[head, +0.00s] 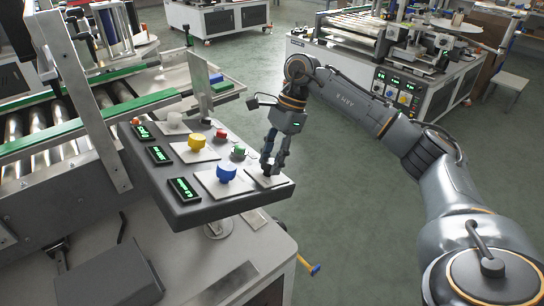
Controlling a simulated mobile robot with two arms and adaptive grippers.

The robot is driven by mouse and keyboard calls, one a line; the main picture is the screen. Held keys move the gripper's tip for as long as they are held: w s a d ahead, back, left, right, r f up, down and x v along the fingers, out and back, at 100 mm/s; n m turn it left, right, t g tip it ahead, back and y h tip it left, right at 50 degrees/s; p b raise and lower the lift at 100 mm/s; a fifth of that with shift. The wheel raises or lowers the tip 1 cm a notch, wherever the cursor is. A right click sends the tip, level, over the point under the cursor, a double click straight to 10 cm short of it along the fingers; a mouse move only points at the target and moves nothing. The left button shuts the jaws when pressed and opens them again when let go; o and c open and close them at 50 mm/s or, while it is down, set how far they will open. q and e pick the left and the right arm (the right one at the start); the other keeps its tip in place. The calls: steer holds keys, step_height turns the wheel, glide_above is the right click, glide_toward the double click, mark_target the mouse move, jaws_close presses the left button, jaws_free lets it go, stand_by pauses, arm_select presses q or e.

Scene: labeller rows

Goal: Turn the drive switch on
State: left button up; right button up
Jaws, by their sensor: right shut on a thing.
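The control panel (150,190) is a dark sloped box on the near machine. It carries several green-lit displays, a white knob (174,120), a yellow knob (196,141), a blue knob (226,172), a red button (221,134) and a green button (238,151). At its right corner is a pale plate (282,181). My right gripper (267,170) points down onto this plate, its fingers shut on a small dark switch there. The fingers hide most of the switch, so its position and label cannot be read. My left gripper is not in view.
A roller conveyor (60,135) with green rails lies left of the panel, with a metal upright (85,100) beside it. The blue knob stands close to the left of my right gripper. Another machine (395,75) stands at the back right. Green floor between them is open.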

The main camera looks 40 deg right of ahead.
steer(key=m+p, duration=0.1)
steer(key=m, duration=0.3)
steer(key=shift+r+m+p, duration=0.1)
steer(key=shift+m+p, duration=0.2)
steer(key=shift+p, duration=0.05)
steer(key=m+p, duration=0.1)
steer(key=m, duration=0.2)
steer(key=shift+m+p, duration=0.3)
steer(key=shift+m, duration=0.1)
steer(key=m+p, duration=0.2)
steer(key=m, duration=0.2)
steer(key=shift+m+h+p, duration=0.3)
steer(key=shift+m+p, duration=0.5)
steer(key=shift+m, duration=1.2)
steer(key=o, duration=1.2)
steer(key=shift+c, duration=0.2)
